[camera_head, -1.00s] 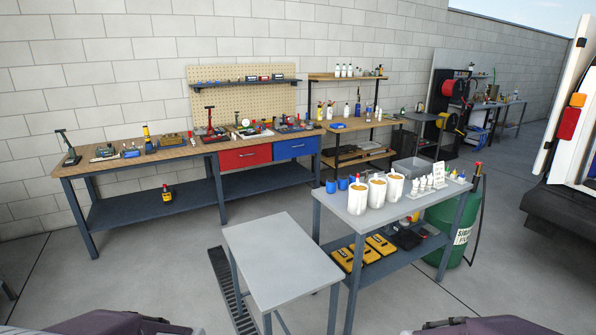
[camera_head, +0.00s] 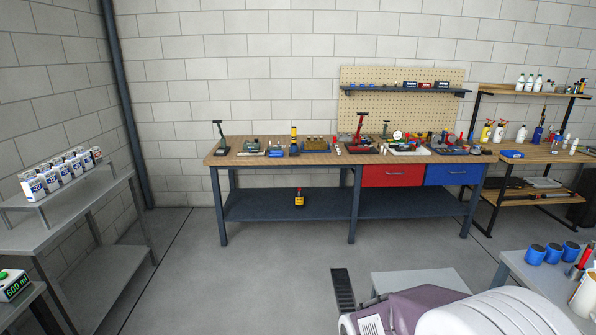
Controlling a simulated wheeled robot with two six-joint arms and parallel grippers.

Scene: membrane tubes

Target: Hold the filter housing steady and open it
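I cannot pick out the filter housing with certainty. A white cylinder (camera_head: 584,298) stands on a grey table at the lower right, cut off by the picture edge. Several small blue cylinders (camera_head: 535,255) stand beside it on the same table, with a red-topped slim item (camera_head: 582,261) between them and the white cylinder. Neither gripper shows; only a white and purple-grey part of my own body is at the bottom right, and it hides part of the floor and of a low grey table.
A long workbench (camera_head: 285,158) with tools and red and blue drawers stands along the back wall. A shelf unit (camera_head: 535,148) is at the right. A grey table (camera_head: 30,238) with small cartons on a riser (camera_head: 60,196) is at the left.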

